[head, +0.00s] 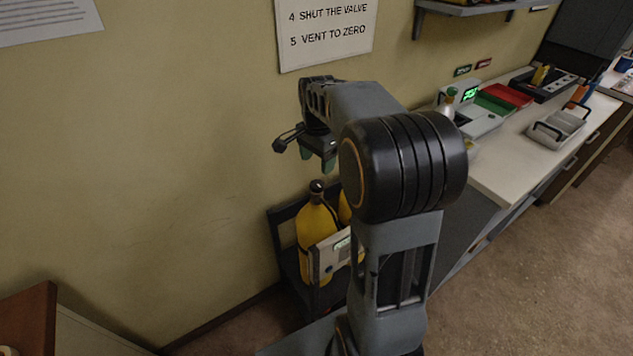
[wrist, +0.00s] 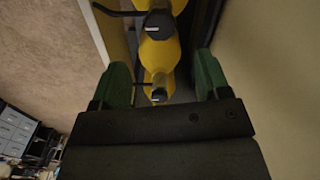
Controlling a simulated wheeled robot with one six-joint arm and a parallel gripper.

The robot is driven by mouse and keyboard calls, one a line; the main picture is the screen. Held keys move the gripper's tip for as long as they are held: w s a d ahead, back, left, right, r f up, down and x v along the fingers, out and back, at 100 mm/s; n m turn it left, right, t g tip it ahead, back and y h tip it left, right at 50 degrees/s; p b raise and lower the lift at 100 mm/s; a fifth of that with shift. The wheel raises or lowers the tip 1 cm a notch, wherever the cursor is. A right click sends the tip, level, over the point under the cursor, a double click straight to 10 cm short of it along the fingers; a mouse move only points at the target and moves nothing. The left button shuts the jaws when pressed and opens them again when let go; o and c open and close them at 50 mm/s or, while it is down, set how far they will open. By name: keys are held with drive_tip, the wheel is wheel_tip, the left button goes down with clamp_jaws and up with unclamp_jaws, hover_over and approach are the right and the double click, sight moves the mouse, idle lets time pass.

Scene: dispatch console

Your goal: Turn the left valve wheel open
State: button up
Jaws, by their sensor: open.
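Yellow gas cylinders stand close together in a dark rack by the wall. The left cylinder (head: 316,228) has a small black valve wheel (head: 317,186) on top. A second cylinder (head: 345,207) is mostly hidden behind my arm, and its valve is out of sight in the head view. My gripper (head: 317,161) is open and empty above the cylinders, its green fingers pointing down, apart from the left wheel. In the wrist view, two dark valve tops show, one farther up (wrist: 158,22) and one between the fingers (wrist: 159,88); I cannot tell which is the left one.
A pale panel with a small display (head: 332,252) is on the rack's front. A wall sign (head: 326,30) hangs behind my arm. To the right, a white counter (head: 510,165) bears trays and devices. A brown-topped cabinet (head: 28,320) stands at lower left.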

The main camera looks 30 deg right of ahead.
sight(317, 184)
wheel_tip(317, 184, down, 8)
drive_tip(key=shift+f, duration=0.1)
idle(0.4)
drive_tip(key=shift+c, duration=0.4)
drive_tip(key=c, duration=0.8)
drive_tip(key=shift+c, duration=0.2)
